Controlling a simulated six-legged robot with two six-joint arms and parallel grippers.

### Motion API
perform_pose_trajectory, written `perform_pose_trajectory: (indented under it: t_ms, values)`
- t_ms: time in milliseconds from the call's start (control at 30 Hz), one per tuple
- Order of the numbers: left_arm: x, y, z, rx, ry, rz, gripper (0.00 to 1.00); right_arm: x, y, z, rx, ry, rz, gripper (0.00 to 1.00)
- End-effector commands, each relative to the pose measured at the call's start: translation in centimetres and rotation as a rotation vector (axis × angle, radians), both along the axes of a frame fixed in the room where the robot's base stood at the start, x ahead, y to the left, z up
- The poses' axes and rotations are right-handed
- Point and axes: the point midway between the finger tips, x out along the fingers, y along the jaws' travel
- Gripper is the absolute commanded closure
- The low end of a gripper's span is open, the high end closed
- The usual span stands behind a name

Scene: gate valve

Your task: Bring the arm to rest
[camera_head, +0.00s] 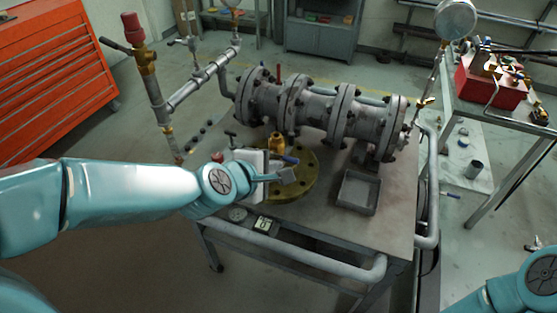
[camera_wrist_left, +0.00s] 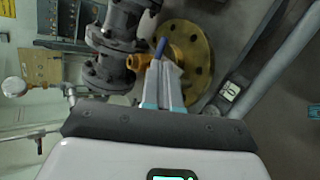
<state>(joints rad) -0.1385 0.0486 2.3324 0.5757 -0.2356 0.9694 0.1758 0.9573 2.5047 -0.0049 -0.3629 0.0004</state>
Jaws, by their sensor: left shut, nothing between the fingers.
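My left arm comes in from the left in the head view. Its gripper (camera_head: 286,176) is over the brass flange disc (camera_head: 308,182) on the cart. In the left wrist view the gripper (camera_wrist_left: 166,70) has its fingers together and nothing between them. The brass disc (camera_wrist_left: 196,52) lies behind the fingertips, with a brass fitting (camera_wrist_left: 137,62) and a blue handle (camera_wrist_left: 160,47) close to them. I cannot tell whether the fingers touch the handle. Part of my right arm (camera_head: 525,285) shows at the lower right of the head view; its gripper is out of view.
A grey flanged pipe assembly (camera_head: 315,108) lies along the cart's back. An open metal tray (camera_head: 357,192) sits at the cart's right. A small display device (camera_head: 265,224) is at the front edge. A rail (camera_head: 300,259) borders the cart. A red toolbox (camera_head: 490,82) stands on the right table.

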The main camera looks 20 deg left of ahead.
Motion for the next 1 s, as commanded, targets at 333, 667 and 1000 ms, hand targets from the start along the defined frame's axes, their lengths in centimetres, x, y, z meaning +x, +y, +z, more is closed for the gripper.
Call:
perform_pose_trajectory:
  t_ms: [333, 667, 1000]
  values:
    - [-2.9, 0.2, 1.9, -0.001, 0.000, 0.001, 1.00, 0.0, 0.0, 1.4, 0.000, 0.000, 0.000, 1.00]
    - [-3.3, 0.9, -6.1, 0.024, 0.195, 0.018, 1.00, 0.0, 0.0, 1.4, 0.000, 0.000, 0.000, 1.00]
    - [-14.5, -1.4, -29.0, 0.282, 0.660, -0.498, 1.00, 0.0, 0.0, 1.4, 0.000, 0.000, 0.000, 1.00]
